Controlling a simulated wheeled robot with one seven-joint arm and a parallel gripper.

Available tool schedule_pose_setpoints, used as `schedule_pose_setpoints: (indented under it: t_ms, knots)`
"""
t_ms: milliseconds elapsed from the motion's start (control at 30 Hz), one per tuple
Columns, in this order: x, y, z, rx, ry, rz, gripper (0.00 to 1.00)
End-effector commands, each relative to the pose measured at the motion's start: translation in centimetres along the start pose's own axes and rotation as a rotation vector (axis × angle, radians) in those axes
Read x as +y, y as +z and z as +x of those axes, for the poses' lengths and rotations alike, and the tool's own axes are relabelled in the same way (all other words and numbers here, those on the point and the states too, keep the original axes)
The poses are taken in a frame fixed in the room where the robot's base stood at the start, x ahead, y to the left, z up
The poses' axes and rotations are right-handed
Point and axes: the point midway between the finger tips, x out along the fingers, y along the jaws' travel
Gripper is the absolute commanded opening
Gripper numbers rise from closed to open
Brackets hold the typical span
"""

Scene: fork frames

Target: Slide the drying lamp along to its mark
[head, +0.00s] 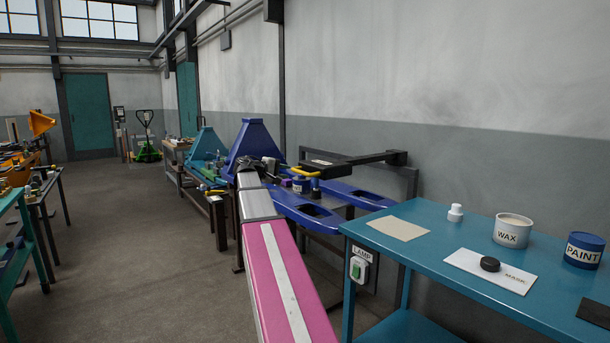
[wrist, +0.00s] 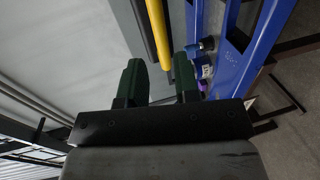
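The drying lamp appears to be the long dark bar (head: 362,160) beside the wall, over the blue fork frame (head: 318,212), with a yellow handle (head: 303,171) at its near left end. My gripper shows in the wrist view (wrist: 158,66) with its two dark green fingers apart. The yellow handle (wrist: 174,35) runs between the fingertips in that picture, with a dark bar (wrist: 140,28) beside it. I cannot tell whether the fingers touch the handle. In the head view my gripper is small and partly hidden by my arm. I cannot make out the mark.
A teal table (head: 450,250) at right carries a wax pot (head: 512,231), a paint pot (head: 583,250) and a white card (head: 490,272). A lamp switch (head: 359,269) is on its side. Small pots (wrist: 206,60) stand on the blue frame. The floor (head: 140,240) at left is clear.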

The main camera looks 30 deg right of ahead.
Motion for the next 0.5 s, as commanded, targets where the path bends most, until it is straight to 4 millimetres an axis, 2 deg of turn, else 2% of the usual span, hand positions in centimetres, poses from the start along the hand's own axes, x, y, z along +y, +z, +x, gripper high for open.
schedule_pose_setpoints:
  t_ms: [167, 500]
  knots:
    - [0.2, 0.0, 1.9, -0.004, 0.003, 0.000, 0.29]
    - [0.1, -0.1, 7.8, -0.003, 0.001, 0.000, 0.29]
